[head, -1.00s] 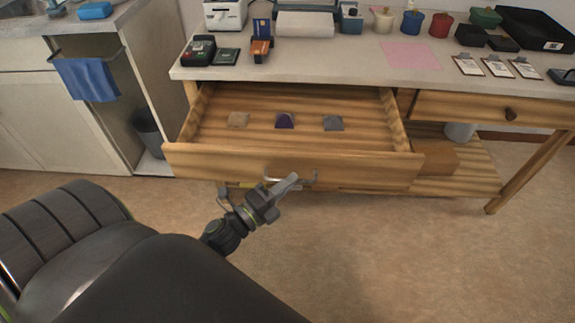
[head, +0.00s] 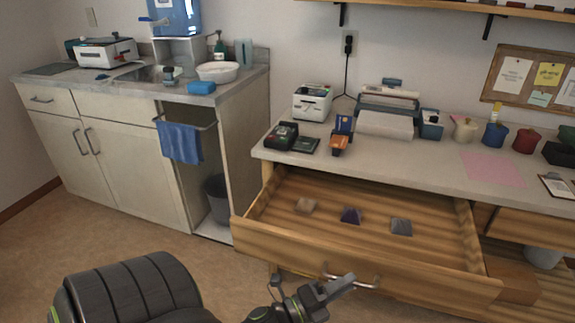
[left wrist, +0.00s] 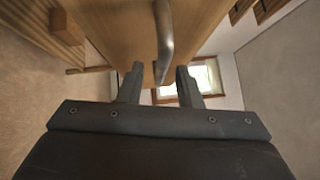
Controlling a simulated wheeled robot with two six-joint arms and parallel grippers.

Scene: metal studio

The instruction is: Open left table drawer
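The left table drawer (head: 290,243) is wooden and stands pulled out from under the table. Three small pieces lie inside it: a tan one (head: 305,205), a purple one (head: 350,215) and a grey-blue one (head: 400,227). Its metal bar handle (head: 367,285) is on the drawer front. My left gripper (head: 338,288) is at the handle, low in the head view. In the left wrist view its two fingers (left wrist: 158,84) are apart, and the handle (left wrist: 164,35) reaches toward the gap between them. I cannot tell whether they touch it. My right gripper is not in view.
The tabletop (head: 420,155) holds a card terminal (head: 281,136), a white printer (head: 312,101) and several pots. A second drawer (head: 545,232) is at the right. A cabinet with a blue towel (head: 181,143) and a bin (head: 217,198) stands left. Floor is open in front of the cabinet.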

